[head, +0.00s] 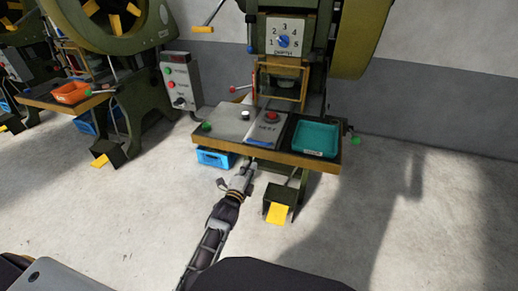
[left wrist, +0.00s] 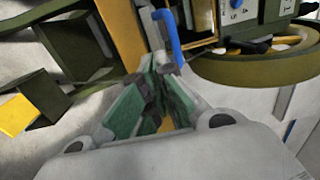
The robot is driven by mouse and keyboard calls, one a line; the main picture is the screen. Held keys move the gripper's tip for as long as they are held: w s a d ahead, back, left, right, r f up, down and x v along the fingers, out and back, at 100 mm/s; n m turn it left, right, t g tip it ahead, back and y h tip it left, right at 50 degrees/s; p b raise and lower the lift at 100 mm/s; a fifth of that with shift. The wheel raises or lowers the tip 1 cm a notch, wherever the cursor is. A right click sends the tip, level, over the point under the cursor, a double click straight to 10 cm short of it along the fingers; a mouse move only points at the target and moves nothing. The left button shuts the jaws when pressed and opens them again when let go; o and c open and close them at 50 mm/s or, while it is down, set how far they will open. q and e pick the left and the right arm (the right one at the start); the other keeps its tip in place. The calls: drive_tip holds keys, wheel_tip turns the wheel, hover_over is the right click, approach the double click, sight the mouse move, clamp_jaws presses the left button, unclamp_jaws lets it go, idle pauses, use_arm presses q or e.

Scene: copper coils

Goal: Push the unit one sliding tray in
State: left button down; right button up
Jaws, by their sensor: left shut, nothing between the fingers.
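The nearest press has a work table (head: 298,159) with a wooden front edge. On it are a grey plate (head: 226,121), a panel (head: 261,132) with a red button, and a teal tray (head: 315,138) at the right. I cannot tell for sure which part is the sliding tray. My left gripper (head: 246,172) is shut and empty, just below and in front of the table's front edge. In the left wrist view its fingertips (left wrist: 161,66) are together close to a blue bar (left wrist: 170,38); contact is unclear. My right gripper is not in view.
A blue bin (head: 215,158) is under the table's left part. A grey control box (head: 180,82) is at the left. Open floor lies at the right.

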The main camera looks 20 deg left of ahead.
use_arm(q)
drive_tip(key=w, duration=0.1)
drive_tip(key=b, duration=0.1)
approach(259, 147)
drive_tip(key=shift+w+d+r, duration=0.5)
drive_tip(key=shift+w+r, duration=0.5)
drive_tip(key=shift+r, duration=0.1)
drive_tip(key=shift+w+b, duration=0.6)
drive_tip(key=shift+w, duration=1.85)
drive_tip(key=shift+w+d, duration=0.1)
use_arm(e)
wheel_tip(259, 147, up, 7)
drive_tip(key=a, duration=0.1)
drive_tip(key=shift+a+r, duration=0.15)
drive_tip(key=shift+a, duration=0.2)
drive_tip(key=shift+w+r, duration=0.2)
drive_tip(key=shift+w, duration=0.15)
use_arm(q)
drive_tip(key=shift+w, duration=0.15)
